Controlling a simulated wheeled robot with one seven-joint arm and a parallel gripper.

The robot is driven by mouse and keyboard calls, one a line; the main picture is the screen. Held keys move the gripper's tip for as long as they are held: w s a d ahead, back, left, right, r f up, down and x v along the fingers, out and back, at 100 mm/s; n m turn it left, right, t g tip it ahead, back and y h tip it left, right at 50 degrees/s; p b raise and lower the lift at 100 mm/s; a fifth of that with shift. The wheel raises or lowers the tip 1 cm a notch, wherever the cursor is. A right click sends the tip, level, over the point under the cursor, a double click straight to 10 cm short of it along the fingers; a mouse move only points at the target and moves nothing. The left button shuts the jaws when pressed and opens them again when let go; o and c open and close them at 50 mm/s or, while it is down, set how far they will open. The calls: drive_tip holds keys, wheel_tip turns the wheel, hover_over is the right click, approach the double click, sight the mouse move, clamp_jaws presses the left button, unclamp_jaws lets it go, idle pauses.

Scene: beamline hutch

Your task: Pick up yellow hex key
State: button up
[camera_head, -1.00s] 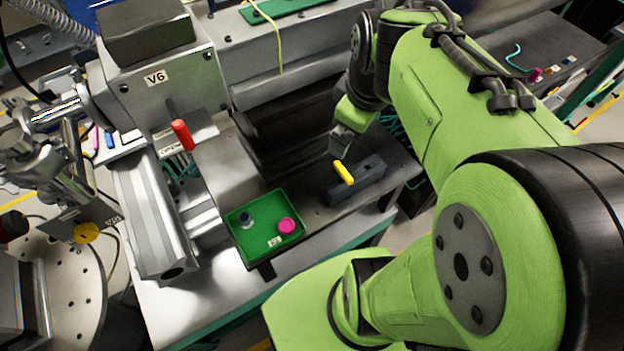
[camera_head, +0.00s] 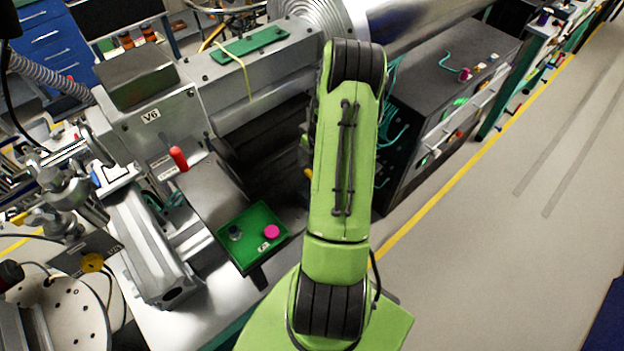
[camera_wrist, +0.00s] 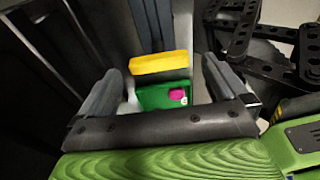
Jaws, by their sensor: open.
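The yellow hex key (camera_wrist: 158,63) shows in the wrist view as a yellow bar lying across the gap between my fingers. Its lower part is hidden there. In the head view only a small yellow bit (camera_head: 308,173) shows at the left edge of my arm; the rest is hidden behind the arm. My gripper (camera_wrist: 162,72) is open in the wrist view, with one dark finger on each side of the yellow bar. The bar appears apart from both fingers. In the head view my gripper is hidden by the arm.
A green tray (camera_head: 240,255) with a magenta knob (camera_head: 271,231) and a dark round piece (camera_head: 235,232) sits left of my arm. A red handle (camera_head: 179,158) stands near the V6 housing (camera_head: 155,120). A dark cabinet (camera_head: 440,120) stands right. Floor at right is clear.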

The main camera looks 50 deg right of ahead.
drive_tip(key=f, duration=0.6)
drive_tip(key=shift+w+a+f+p, duration=0.15)
drive_tip(key=shift+a+p, duration=0.1)
drive_tip(key=shift+p, duration=0.1)
drive_tip(key=c, duration=1.3)
wheel_tip(320, 180, up, 10)
drive_tip(key=shift+r, duration=0.1)
